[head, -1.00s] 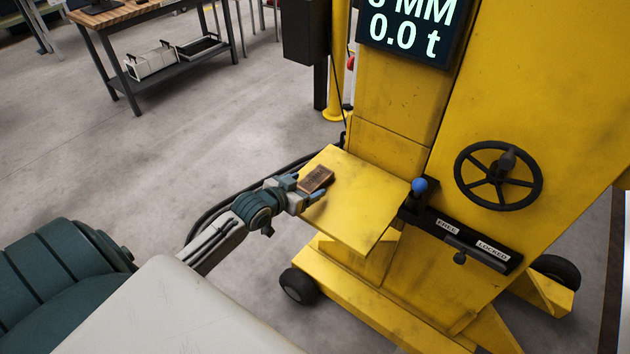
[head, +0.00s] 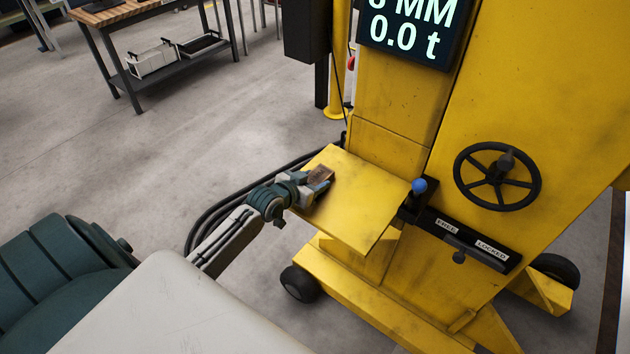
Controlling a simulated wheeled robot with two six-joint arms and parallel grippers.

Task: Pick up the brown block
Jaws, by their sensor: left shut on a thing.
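The brown block (head: 321,173) is at the left part of the yellow shelf (head: 365,213) on the yellow lifting jack. My left gripper (head: 318,180) comes in from the left over the shelf. Its fingers are shut on the brown block, one on each side, and hide part of it. The block is at or just above the shelf surface; I cannot tell whether it touches. My right gripper is not in view.
A display (head: 408,28) is above. A workbench (head: 150,50) stands far left. The shelf's front and right are clear.

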